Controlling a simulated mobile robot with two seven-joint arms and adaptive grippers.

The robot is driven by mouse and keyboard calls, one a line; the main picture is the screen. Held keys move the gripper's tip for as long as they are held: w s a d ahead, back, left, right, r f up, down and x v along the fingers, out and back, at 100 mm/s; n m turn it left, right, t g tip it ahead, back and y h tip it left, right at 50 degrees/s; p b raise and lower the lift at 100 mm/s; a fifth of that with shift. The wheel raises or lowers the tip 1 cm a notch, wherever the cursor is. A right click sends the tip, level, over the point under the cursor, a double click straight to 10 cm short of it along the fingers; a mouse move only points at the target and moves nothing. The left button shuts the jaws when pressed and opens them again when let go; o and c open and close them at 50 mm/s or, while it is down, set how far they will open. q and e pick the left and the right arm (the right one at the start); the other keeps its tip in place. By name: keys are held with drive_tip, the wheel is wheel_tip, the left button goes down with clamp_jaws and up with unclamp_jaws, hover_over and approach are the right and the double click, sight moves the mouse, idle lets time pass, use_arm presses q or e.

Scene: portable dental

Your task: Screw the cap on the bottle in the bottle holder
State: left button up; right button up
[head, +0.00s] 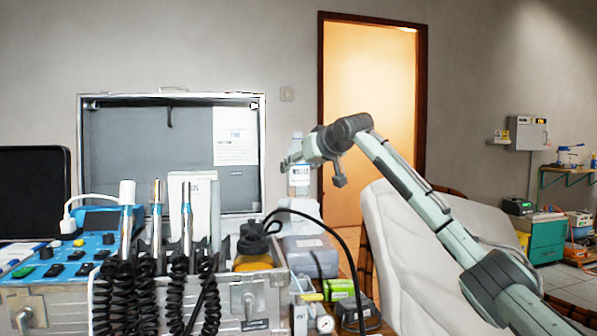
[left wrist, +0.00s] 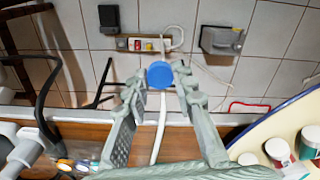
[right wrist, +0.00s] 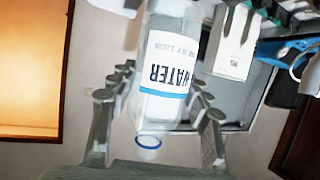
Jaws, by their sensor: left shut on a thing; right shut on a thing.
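A clear bottle (head: 299,180) with a white and blue label stands upright right of the open case in the head view. My right gripper (head: 300,160) reaches it from the right. In the right wrist view the bottle (right wrist: 168,75), marked WATER, appears upside down between the fingers of my right gripper (right wrist: 158,105), which is shut on it. Its neck (right wrist: 148,142) has a blue ring and shows no cap. A blue cap (left wrist: 160,75) is held between the fingertips of my left gripper (left wrist: 158,82) in the left wrist view. I cannot clearly make out the bottle holder.
The metal case (head: 172,97) holds several instruments with coiled black hoses. A black cable (head: 340,245) loops beside an orange jar (head: 253,262). A pale chair (head: 400,240) stands right. A round-edged table (left wrist: 265,140) with cups is near the left gripper.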

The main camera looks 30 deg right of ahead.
drive_tip(key=shift+r, duration=0.1)
drive_tip(key=o, duration=0.8)
clamp_jaws()
use_arm(q)
drive_tip(key=shift+s, duration=0.1)
